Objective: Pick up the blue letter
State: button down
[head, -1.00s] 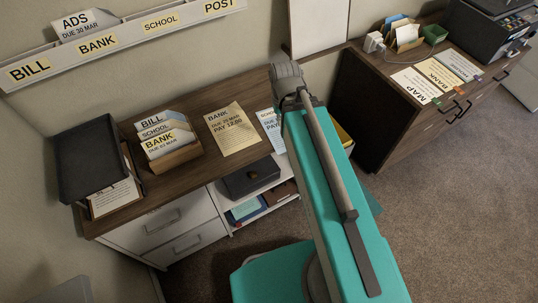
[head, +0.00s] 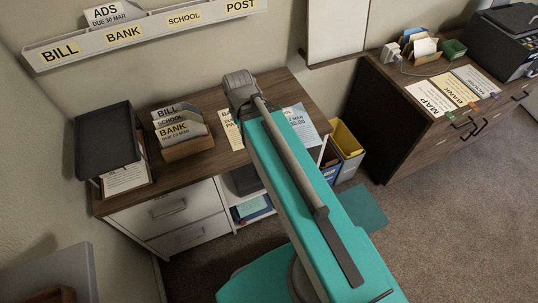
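The blue letter (head: 303,128) is a light blue sheet with dark print, lying flat at the right end of the brown desk (head: 278,88) in the head view. My arm crosses the desk just left of it and covers its left part. A cream letter (head: 230,128) marked BANK lies to its left, mostly hidden behind my arm. My gripper does not show; only the teal arm link and its grey joint above the desk are visible.
A wooden sorter with BILL, SCHOOL and BANK envelopes (head: 182,132) and a dark tray (head: 104,138) stand on the desk's left. A labelled wall rack (head: 150,33) hangs above. A second cabinet (head: 400,130) bears papers and a printer.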

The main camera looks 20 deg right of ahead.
aim_at(297, 114)
jog(key=u, duration=0.7)
jog(key=k, duration=1)
jog(key=z, duration=1.2)
